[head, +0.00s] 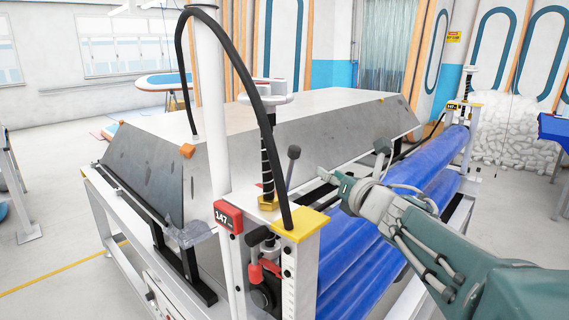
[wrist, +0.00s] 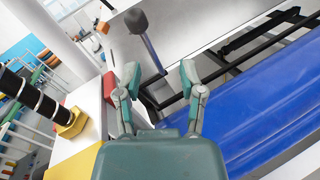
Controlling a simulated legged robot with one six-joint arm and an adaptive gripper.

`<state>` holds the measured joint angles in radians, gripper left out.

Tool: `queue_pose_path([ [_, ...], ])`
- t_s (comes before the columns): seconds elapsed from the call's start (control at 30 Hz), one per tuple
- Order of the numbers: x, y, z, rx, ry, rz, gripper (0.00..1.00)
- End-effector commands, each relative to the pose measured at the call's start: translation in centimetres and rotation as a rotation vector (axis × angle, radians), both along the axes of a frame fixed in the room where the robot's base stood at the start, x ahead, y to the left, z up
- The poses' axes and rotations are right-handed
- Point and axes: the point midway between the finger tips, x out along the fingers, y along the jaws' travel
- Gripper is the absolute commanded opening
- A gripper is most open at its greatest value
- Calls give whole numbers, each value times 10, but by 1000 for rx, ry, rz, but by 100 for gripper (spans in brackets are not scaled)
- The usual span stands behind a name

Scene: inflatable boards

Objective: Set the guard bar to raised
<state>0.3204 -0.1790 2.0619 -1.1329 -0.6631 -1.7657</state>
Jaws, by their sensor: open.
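A dark bar (wrist: 243,58), which looks like the guard bar, runs along the machine between its sloped grey face and the blue roller. A lever with a black knob (head: 294,152) stands up near the yellow-capped post; in the wrist view the lever's rod (wrist: 152,52) leans, knob toward the top. My gripper (head: 344,183) is to the right of this lever. In the wrist view my gripper (wrist: 158,78) is open and empty, with the rod's lower end showing between and beyond the fingertips. I cannot tell the exact gap.
The yellow-capped post (head: 301,226) with a red 147 tag (head: 228,216) stands left of my gripper. A black hose (head: 262,85) arches over it. Blue rollers (head: 360,264) lie below my arm. A second black knob (head: 383,146) shows behind my arm.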

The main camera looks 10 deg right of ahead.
Motion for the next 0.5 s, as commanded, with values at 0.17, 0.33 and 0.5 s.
queue_pose_path([
  [0.17, 6, 9, -5, -245, -83, 144, 51],
  [0.33, 14, 10, -7, -278, -97, 171, 51],
  [0.5, 40, 21, -7, -275, -96, 170, 51],
])
